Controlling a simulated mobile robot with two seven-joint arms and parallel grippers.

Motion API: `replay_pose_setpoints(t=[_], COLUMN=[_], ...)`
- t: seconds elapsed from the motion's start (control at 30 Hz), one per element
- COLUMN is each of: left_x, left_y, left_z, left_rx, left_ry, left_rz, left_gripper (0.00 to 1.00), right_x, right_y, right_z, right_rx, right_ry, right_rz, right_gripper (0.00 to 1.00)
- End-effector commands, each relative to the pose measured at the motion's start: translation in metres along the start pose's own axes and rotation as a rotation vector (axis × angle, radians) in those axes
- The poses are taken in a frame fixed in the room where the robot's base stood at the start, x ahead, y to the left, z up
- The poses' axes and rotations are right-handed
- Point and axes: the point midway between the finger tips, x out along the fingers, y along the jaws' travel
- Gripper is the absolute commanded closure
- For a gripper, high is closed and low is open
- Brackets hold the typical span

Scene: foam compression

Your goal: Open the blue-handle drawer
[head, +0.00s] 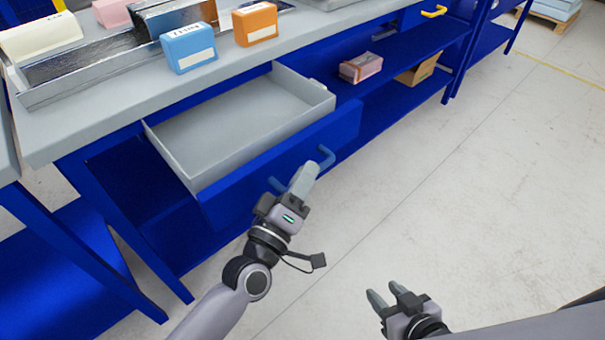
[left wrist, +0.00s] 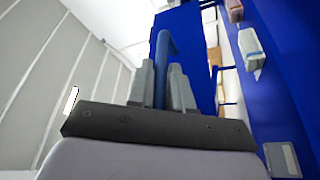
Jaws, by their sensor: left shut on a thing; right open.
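The blue drawer (head: 290,165) under the workbench is pulled out, and its grey inside (head: 240,122) looks empty. Its blue handle (head: 326,157) is on the front panel. My left gripper (head: 304,178) is at the handle and shut on it. The left wrist view shows the blue handle bar (left wrist: 165,70) between the two grey fingers (left wrist: 162,85). The fingers hide part of the handle in the head view. My right gripper (head: 387,297) is open and empty, low at the right, away from the drawer.
The grey workbench top (head: 115,121) holds a blue box (head: 189,48), an orange box (head: 256,24) and a metal tray (head: 90,68). A pink box (head: 361,67) and a cardboard box (head: 418,70) sit on the shelf. The floor (head: 470,190) at the right is clear.

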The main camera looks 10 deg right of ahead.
Motion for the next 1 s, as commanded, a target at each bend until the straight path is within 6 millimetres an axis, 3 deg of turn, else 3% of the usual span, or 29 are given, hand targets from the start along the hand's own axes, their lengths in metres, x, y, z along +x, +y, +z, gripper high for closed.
replay_pose_setpoints(t=[0.57,0.6,0.63,1.0], left_x=[-0.0004,-0.0004,-0.0004,-0.0062], left_y=[0.0002,0.0001,0.0001,-0.0001], left_z=[0.0003,0.0003,0.0003,0.0006], left_rx=[0.002,0.002,0.002,0.001], left_ry=[0.001,0.001,0.001,0.0], left_rz=[0.0,0.0,0.0,-0.001], left_gripper=[1.0,0.68,0.6,0.6], right_x=[0.0004,0.0003,0.0003,0.0001], right_y=[-0.0007,-0.0007,-0.0007,-0.0006], right_z=[-0.005,-0.0053,-0.0055,-0.0059], right_rx=[0.006,0.006,0.006,0.004], right_ry=[0.01,0.011,0.011,0.011], right_rz=[0.001,0.001,0.001,0.0], right_gripper=[0.57,0.57,0.57,0.57])
